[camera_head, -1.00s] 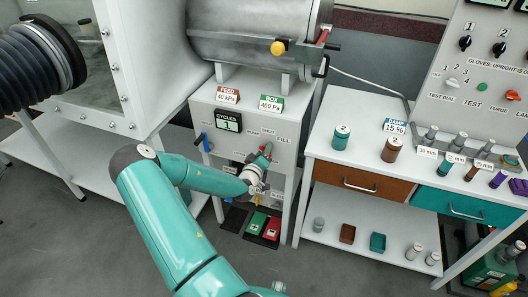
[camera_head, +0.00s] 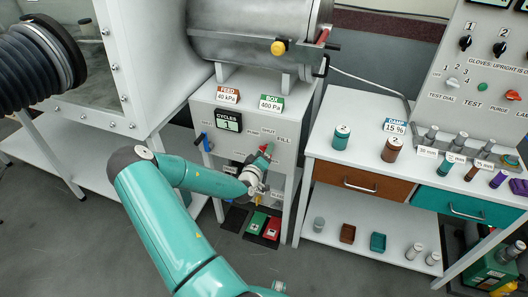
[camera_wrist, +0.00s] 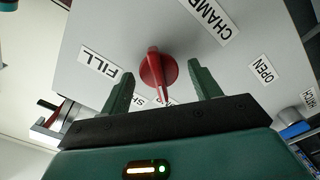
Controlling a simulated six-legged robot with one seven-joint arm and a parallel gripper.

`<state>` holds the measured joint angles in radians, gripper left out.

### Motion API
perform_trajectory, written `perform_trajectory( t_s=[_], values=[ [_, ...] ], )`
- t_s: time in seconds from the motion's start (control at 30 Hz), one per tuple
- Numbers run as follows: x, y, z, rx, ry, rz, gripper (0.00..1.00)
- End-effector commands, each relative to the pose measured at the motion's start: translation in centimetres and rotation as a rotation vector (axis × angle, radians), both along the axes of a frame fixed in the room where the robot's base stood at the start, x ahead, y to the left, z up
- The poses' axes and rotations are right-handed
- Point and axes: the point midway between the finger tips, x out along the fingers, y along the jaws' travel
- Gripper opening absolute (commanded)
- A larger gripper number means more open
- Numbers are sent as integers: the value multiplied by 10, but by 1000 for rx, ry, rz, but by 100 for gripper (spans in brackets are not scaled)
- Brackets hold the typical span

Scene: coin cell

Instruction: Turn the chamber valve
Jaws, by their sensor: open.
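The chamber valve is a red lever on a round red base (camera_wrist: 158,72) on a grey panel in the wrist view. Its narrow end points down in that picture, between my fingers, by a partly hidden label starting with S. My gripper (camera_wrist: 163,90) is open, with one green finger on each side of the lever and a visible gap to each. In the head view my gripper (camera_head: 264,160) is at the front of the cabinet (camera_head: 230,150), below the cycles display (camera_head: 228,122). It hides part of the panel there.
A FILL label (camera_wrist: 102,62) and an OPEN label (camera_wrist: 262,71) flank the valve. A blue handle (camera_head: 206,143) is left on the cabinet. Green and red pedals (camera_head: 257,222) lie below. A bench with drawers (camera_head: 360,181) stands to the right.

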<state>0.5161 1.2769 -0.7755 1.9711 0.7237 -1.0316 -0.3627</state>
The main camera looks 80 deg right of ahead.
Motion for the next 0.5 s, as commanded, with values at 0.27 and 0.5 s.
perform_trajectory(
  t_s=[0.27,0.5],
  values=[
    [6,52,0,2,1,2,63],
    [11,103,0,2,1,3,63]
  ],
)
